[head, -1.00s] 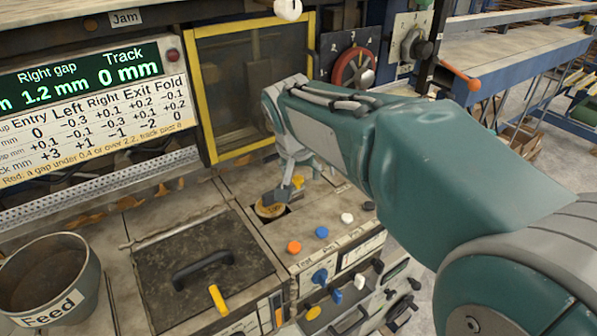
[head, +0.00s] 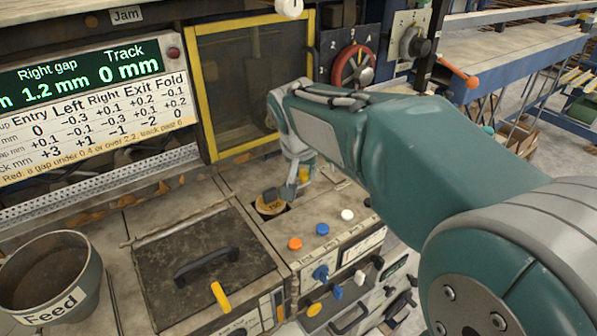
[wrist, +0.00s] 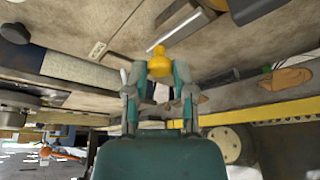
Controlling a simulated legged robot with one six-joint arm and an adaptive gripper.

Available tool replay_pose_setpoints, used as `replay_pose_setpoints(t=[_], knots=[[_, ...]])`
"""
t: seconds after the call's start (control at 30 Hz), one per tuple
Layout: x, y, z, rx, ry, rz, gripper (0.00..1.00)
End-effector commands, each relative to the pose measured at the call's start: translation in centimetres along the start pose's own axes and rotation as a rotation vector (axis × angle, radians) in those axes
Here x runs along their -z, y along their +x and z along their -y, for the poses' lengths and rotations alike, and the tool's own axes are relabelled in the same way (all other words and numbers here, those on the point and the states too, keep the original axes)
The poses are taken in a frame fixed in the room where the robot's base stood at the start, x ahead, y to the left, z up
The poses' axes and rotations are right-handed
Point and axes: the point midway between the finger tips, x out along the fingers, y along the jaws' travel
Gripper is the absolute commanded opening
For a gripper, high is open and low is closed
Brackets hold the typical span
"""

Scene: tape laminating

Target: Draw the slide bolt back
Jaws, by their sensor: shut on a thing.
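The slide bolt shows in the wrist view as a yellow knob (wrist: 159,63) with a thin bright metal rod running up and right from it. My gripper (wrist: 160,74) is shut on the knob, one finger on each side. In the head view my gripper (head: 295,184) reaches down at the back of the machine top, below the yellow-framed window. Only a small yellow part of the knob (head: 304,174) shows there beside the fingers. How far the bolt is drawn cannot be told.
A round brown dial-like piece (head: 270,205) sits in a dark slot close to the gripper. Orange (head: 295,243), blue and white buttons stand in front. A dark lid with a black handle (head: 205,266) is at left, near the Feed bin (head: 48,275).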

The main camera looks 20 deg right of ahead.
Motion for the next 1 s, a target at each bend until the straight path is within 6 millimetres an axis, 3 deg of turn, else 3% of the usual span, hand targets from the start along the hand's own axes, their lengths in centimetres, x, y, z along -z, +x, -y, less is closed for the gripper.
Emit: replay_pose_setpoints(t=[0.27,0.3,0.33,0.37,0.77,1.0], knots=[[0.1,0.2,-0.1,0.001,0.0,0.003,0.0],[0.1,0.2,-0.1,0.001,0.0,0.003,0.5],[0.1,0.2,-0.1,0.001,0.0,0.003,0.64],[0.1,0.2,-0.1,0.001,0.0,0.003,0.68],[0.2,-0.1,-0.1,0.001,0.0,0.0,0.68],[0.2,-4.0,0.0,0.004,0.0,-0.004,0.68]])
